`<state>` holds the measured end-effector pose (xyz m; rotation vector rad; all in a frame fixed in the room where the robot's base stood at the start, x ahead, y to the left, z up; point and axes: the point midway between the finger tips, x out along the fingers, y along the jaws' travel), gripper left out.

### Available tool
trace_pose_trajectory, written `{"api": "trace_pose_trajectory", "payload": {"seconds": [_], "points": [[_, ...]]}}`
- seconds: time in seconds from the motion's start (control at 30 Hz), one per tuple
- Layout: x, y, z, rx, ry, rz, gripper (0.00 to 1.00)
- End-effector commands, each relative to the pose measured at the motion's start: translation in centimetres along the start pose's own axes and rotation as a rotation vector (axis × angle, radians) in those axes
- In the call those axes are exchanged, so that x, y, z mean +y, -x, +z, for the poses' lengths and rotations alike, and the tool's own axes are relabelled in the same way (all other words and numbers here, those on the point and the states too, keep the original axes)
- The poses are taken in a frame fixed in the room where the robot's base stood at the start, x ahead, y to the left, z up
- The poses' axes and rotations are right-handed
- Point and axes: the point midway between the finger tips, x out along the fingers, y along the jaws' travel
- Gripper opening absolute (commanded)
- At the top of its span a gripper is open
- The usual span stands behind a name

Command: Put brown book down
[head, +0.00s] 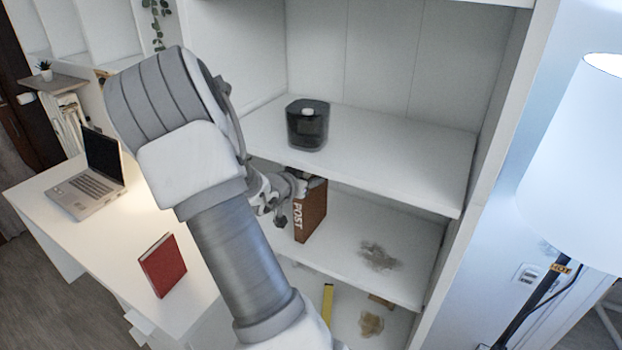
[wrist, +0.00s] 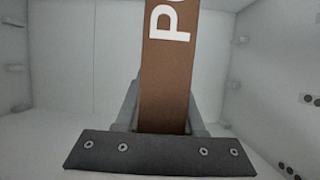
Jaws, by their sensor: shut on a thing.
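The brown book (head: 312,212), with white lettering on its spine, stands upright at the middle shelf board (head: 345,240) of the white shelf unit. My gripper (head: 292,190) is shut on it from the left side in the head view. In the wrist view the brown book (wrist: 167,75) runs up between the two fingers of my gripper (wrist: 165,118). Whether the book's bottom touches the board cannot be told for sure. My arm hides the left part of the shelf.
A dark container (head: 307,126) stands on the board above. A brownish stain (head: 379,257) marks the middle board, otherwise clear at right. A red book (head: 162,265) and a laptop (head: 90,180) are on the desk at left. A lamp (head: 580,160) stands at right.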

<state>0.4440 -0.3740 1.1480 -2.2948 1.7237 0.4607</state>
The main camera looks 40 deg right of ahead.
Motion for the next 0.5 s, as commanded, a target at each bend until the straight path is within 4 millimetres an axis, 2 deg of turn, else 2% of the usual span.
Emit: {"api": "trace_pose_trajectory", "payload": {"seconds": [0.4,0.43,0.5], "points": [[0.0,-0.22,0.33,0.005,-0.003,0.0,0.0],[0.01,-0.16,0.36,0.002,-0.002,0.0,0.43],[0.01,-0.14,0.34,0.002,-0.002,0.0,0.55]]}}
